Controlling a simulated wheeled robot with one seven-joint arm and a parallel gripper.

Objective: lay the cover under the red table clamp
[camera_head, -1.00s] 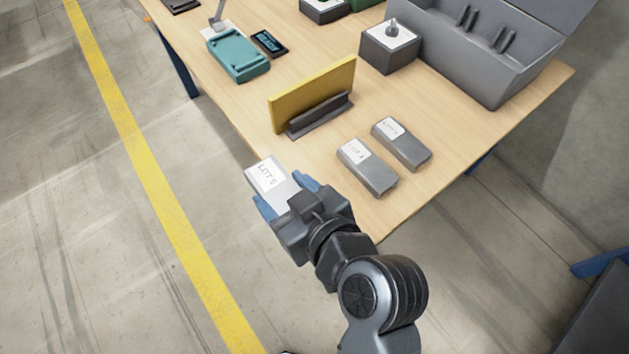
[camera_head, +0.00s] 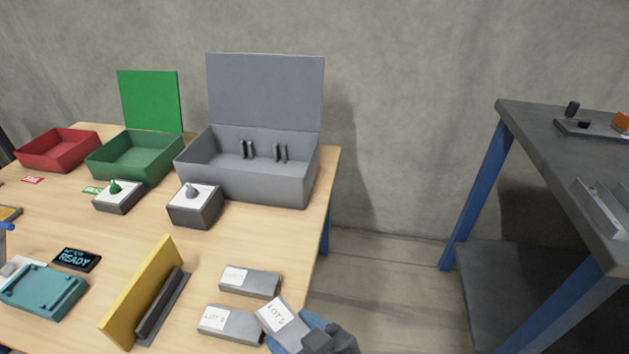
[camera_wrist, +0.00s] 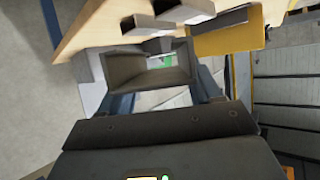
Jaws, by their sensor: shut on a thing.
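My gripper (camera_head: 294,333) is shut on a grey cover (camera_head: 279,314) with a white label reading about "LOT 5", held near the table's front right edge. In the wrist view the held cover (camera_wrist: 150,75) shows its hollow underside between the two blue fingers. Two similar grey covers lie on the table, one labelled (camera_head: 230,323) just left of the held one and one (camera_head: 249,283) behind it. I cannot make out a red table clamp in these frames.
A yellow upright panel (camera_head: 142,285), teal fixture (camera_head: 42,292) and black display (camera_head: 76,260) stand left. Red (camera_head: 57,150), green (camera_head: 135,156) and grey (camera_head: 250,180) bins line the back, with two knob boxes before them. A dark table (camera_head: 560,150) stands right across a gap.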

